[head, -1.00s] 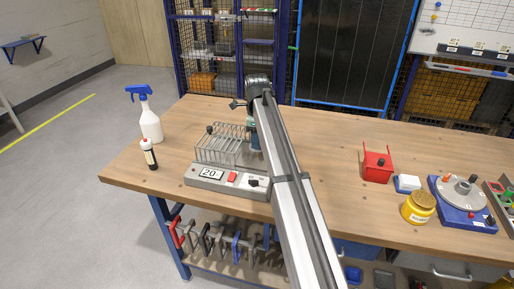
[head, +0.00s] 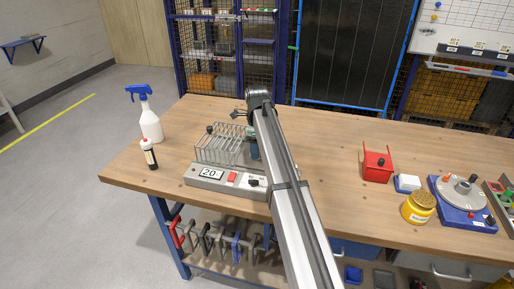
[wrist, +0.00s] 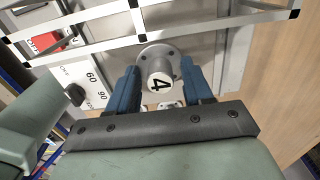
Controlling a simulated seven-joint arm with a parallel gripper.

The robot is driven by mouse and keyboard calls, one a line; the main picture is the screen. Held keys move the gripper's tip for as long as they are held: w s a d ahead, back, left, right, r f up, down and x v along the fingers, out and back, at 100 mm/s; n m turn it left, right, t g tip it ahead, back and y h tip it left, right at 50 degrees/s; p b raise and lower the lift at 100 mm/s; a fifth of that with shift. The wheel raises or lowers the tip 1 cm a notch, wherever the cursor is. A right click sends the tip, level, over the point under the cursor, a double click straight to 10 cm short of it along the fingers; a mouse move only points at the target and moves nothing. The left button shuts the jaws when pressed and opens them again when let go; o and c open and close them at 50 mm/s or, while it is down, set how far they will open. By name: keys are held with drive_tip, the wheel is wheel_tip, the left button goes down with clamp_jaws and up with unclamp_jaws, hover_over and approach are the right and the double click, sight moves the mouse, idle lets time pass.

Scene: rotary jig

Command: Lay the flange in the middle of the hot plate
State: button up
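The flange (wrist: 149,54) is a grey metal disc with holes and a raised round hub marked 4. It shows in the wrist view between the two blue fingers of my gripper (wrist: 159,72), which stand apart with narrow gaps beside the hub, so I see it as open. The hot plate (head: 205,184) is a grey unit with a 20 display, a red button and a black knob, at the left of the bench. My gripper (head: 254,151) is low at its right side in the head view, where my arm hides the flange. The flange's exact contact below is unclear.
A wire guard (head: 222,152) stands over the hot plate, and its bars (wrist: 85,46) cross the wrist view.

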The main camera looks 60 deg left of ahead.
wheel_tip(320, 180, up, 12)
drive_tip(key=shift+r, duration=0.15)
idle(0.7)
idle(1.1)
